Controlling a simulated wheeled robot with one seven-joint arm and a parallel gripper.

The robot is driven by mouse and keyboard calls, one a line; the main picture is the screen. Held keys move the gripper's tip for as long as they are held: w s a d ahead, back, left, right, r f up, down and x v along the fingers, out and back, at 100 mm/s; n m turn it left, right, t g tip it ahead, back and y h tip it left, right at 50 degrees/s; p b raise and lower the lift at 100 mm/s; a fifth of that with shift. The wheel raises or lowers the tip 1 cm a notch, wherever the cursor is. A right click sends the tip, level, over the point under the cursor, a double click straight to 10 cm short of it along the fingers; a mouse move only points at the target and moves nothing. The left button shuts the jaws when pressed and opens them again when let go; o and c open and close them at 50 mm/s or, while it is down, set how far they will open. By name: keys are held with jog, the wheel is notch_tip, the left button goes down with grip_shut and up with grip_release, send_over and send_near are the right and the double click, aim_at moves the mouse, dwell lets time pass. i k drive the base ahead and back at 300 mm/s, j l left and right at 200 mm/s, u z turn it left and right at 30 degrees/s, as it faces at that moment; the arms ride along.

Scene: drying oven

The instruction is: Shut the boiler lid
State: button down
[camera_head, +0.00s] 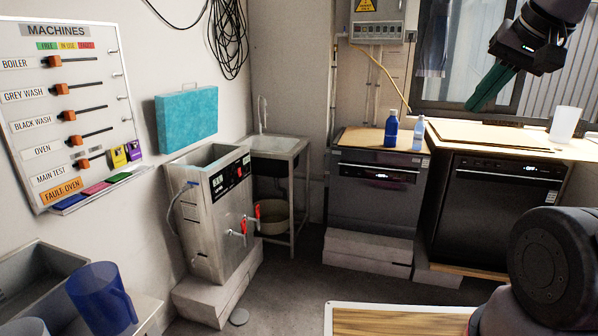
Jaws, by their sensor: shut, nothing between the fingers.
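The boiler (208,235) is a tall steel box with red-handled taps and a dark control panel, standing on a pale plinth left of centre. Its top is open and shows the hollow inside. The boiler lid (186,118) is a turquoise panel with a small handle on its upper edge. It stands raised above the back of the boiler, near the left wall. My gripper (477,103) is at the upper right, with green fingers pointing down and left in front of the window. It is shut and empty, far to the right of the lid and apart from it.
A steel sink (275,146) stands behind the boiler. Two dark machines stand at the back right, with a blue bottle (391,128) and a white cup (564,124) on top. A wooden-topped table (400,322) is in front. A blue jug (100,298) is lower left. Floor between is clear.

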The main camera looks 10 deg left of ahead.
aim_at(185, 118)
jog(key=i+l+u, duration=0.2)
jog(key=i, duration=0.65)
jog(key=i+j+u, duration=0.15)
jog(key=i+u, duration=0.15)
jog(key=u, duration=0.15)
jog(key=i+u, duration=0.6)
jog(key=u, duration=0.25)
jog(key=i+u, duration=0.45)
jog(key=i, duration=0.3)
